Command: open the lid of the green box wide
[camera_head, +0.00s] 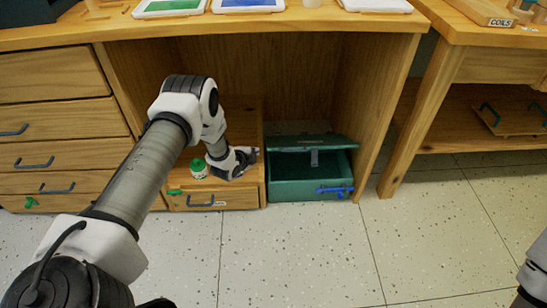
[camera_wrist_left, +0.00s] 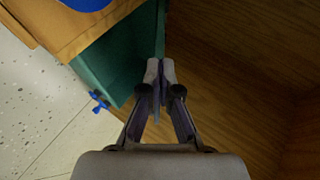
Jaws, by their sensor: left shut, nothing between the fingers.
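The green box (camera_head: 305,188) stands on the floor in the open bay under the desk. Its dark green lid (camera_head: 300,142) is partly raised and tilted, with a gap showing over the box's inside. A blue clasp (camera_head: 335,190) is on the box's front right; it also shows in the left wrist view (camera_wrist_left: 98,102). My left gripper (camera_head: 254,155) is shut and empty at the left side of the lid. In the left wrist view its fingertips (camera_wrist_left: 160,70) are close beside a green surface (camera_wrist_left: 108,65); contact cannot be told. My right gripper is out of view.
A wooden drawer unit (camera_head: 235,200) is left of the box, with a small green-and-white jar (camera_head: 198,168) on top. The desk's side panel (camera_head: 378,100) is close on the right. The desktop (camera_head: 290,18) overhangs above. Speckled floor (camera_head: 300,250) in front is clear.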

